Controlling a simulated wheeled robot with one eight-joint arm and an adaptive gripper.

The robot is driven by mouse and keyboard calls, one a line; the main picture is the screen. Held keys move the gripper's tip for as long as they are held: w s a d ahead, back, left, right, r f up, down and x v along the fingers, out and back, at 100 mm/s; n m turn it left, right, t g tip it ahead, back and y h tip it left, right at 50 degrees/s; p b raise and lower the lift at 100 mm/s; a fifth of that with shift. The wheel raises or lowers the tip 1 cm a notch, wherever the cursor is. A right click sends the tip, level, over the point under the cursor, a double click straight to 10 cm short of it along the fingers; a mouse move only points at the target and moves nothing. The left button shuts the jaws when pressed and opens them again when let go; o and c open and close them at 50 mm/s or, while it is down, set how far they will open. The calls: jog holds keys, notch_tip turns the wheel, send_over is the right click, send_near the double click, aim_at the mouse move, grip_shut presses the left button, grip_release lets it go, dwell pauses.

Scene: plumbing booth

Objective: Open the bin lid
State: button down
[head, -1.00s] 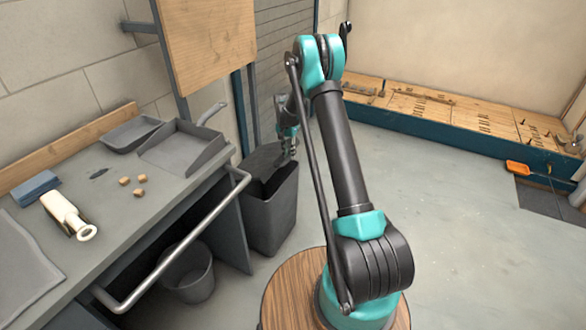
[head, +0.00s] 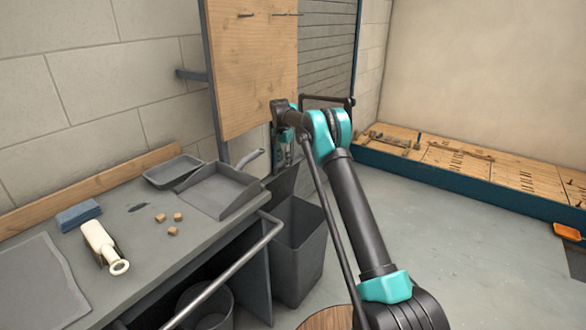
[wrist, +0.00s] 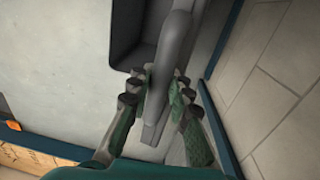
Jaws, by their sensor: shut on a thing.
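The dark grey bin (head: 300,250) stands on the floor beside the bench, and its open mouth shows. Its lid (head: 283,184) is raised and tilted steeply up at the side of the bin near the bench. My gripper (head: 285,152) is at the lid's upper edge, partly hidden by my own arm. In the wrist view, my gripper (wrist: 157,105) is shut on a grey part of the lid (wrist: 158,85), with fingers on both sides of it. The bin (wrist: 124,45) shows behind it at the top.
The bench (head: 135,235) at the left carries a dustpan-like tray (head: 215,192), a shallow tray (head: 172,170), small brown cubes (head: 173,231), a blue block (head: 78,214) and a white tool (head: 100,240). A metal rail (head: 240,262) runs along its front. Open floor lies right of the bin.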

jog(key=shift+w+a+r, duration=0.2)
jog(key=shift+w+a, duration=0.3)
jog(key=shift+a, duration=0.35)
jog(key=c, duration=1.4)
grip_release()
jog(key=shift+d, duration=0.1)
jog(key=r, duration=1.2)
jog(key=shift+w+a, duration=0.35)
jog(key=shift+a, duration=0.05)
